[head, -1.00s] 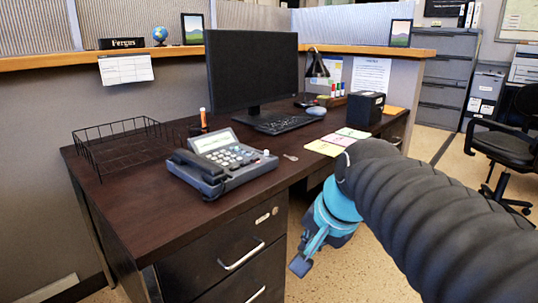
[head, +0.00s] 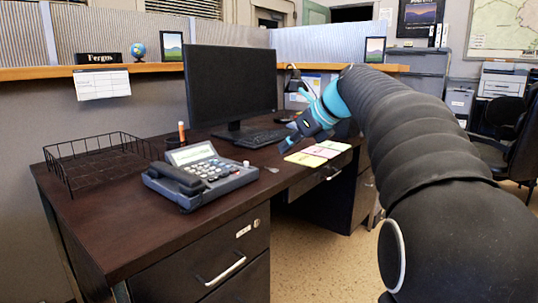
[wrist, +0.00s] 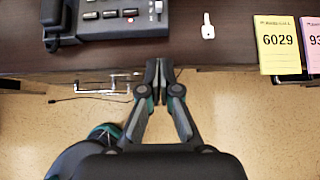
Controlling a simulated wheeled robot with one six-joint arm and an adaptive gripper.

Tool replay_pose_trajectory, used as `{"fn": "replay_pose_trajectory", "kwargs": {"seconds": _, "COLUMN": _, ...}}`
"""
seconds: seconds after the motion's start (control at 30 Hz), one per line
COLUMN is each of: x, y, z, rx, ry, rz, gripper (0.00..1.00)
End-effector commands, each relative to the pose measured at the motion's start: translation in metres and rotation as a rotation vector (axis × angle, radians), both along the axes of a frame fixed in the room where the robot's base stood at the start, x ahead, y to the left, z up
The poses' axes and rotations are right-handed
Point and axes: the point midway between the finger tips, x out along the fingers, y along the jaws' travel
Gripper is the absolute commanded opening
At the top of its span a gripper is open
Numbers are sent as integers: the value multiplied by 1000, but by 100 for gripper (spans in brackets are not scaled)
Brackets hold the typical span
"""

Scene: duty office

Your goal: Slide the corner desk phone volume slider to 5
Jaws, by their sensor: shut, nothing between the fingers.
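The desk phone (head: 200,175) sits on the dark wooden desk, with its handset on its left side and a lit screen at its back. In the wrist view the phone's front edge (wrist: 115,30) shows at the top left. A small slider (wrist: 155,10) is at its right end; I cannot read its setting. My gripper (wrist: 158,64) is shut and empty, pointing at the desk's front edge, just below and apart from the phone. In the head view my gripper (head: 287,145) is right of the phone, above the desk by the sticky notes.
A key (wrist: 208,26) lies right of the phone. Colored note pads (head: 318,153) lie farther right. A monitor (head: 232,88) and keyboard (head: 255,138) stand behind. A wire tray (head: 95,160) is at the left. Bare desk lies in front of the phone.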

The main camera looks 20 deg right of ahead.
Motion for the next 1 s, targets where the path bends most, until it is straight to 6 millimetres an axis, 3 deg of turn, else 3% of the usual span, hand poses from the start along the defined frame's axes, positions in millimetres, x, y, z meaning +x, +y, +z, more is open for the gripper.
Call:
{"fn": "replay_pose_trajectory", "kwargs": {"seconds": 0.5, "x": 54, "y": 40, "z": -66, "rx": -2, "ry": 3, "rz": 4, "gripper": 0}}
{"fn": "replay_pose_trajectory", "kwargs": {"seconds": 0.73, "x": 78, "y": 58, "z": -63, "rx": -5, "ry": 0, "rz": 4, "gripper": 0}}
{"fn": "replay_pose_trajectory", "kwargs": {"seconds": 1.0, "x": 86, "y": 63, "z": -63, "rx": -4, "ry": -1, "rz": 2, "gripper": 0}}
